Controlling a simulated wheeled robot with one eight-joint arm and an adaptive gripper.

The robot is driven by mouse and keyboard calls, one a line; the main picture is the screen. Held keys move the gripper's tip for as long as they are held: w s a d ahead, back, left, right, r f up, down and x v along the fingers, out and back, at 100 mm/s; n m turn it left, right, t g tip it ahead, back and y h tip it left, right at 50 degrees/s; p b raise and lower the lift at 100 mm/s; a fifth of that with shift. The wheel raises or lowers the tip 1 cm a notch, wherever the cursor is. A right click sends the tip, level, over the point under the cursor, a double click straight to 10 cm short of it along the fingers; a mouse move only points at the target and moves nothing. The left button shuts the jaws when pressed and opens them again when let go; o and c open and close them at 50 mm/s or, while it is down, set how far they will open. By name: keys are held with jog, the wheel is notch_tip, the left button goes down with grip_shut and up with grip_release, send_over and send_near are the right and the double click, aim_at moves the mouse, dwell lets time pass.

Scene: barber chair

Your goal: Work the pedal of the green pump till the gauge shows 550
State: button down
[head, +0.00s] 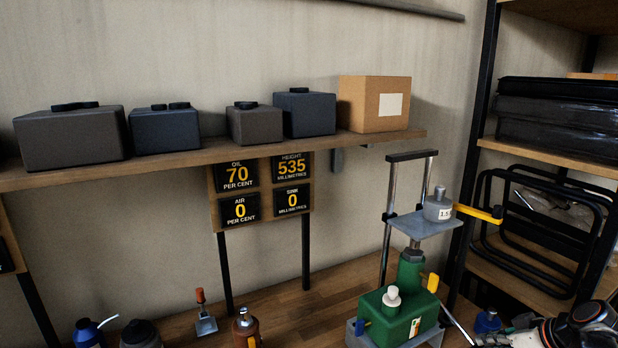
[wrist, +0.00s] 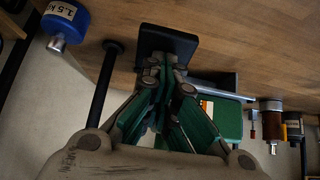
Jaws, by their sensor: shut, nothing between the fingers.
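The green pump (head: 412,313) stands on the wooden bench, with a grey platform (head: 425,226) raised on top. A grey weight (head: 438,207) sits on the platform. A thin grey pedal lever (head: 458,325) runs from the pump toward the lower right and leaves the frame. The height gauge (head: 293,167) reads 535 millimetres. In the wrist view, my gripper (wrist: 168,78) is shut and empty, its tips at the near edge of a black pedal pad (wrist: 168,40); I cannot tell whether they touch. The pump's green body (wrist: 229,118) is right of the fingers.
Other panels read oil 70 (head: 237,175), air 0 (head: 239,210) and another 0 (head: 292,199). An orange-brown bottle (head: 246,328) stands left of the pump. A blue weight (wrist: 64,22) is at the wrist view's upper left. A rack (head: 545,145) bounds the right side.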

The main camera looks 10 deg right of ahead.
jog(key=r+p, duration=0.1)
jog(key=r, duration=0.1)
jog(key=r+p, duration=0.3)
jog(key=r, duration=0.1)
jog(key=shift+s+d+r, duration=0.1)
jog(key=shift+s+d, duration=0.05)
jog(key=shift+s, duration=0.25)
jog(key=f+b, duration=0.1)
jog(key=f, duration=0.1)
jog(key=f+b, duration=0.4)
jog(key=shift+w+f, duration=0.15)
jog(key=shift+w, duration=0.25)
jog(key=r+p, duration=0.1)
jog(key=r, duration=0.1)
jog(key=r+p, duration=0.2)
jog(key=s+r+p, duration=0.1)
jog(key=r, duration=0.1)
jog(key=shift+r+p, duration=0.15)
jog(key=shift+p, duration=0.15)
jog(key=shift+w, duration=0.1)
dwell(0.3)
jog(key=shift+f+b, duration=1.45)
jog(key=shift+f, duration=0.2)
jog(key=shift+r+p, duration=1.2)
jog(key=shift+r, duration=0.5)
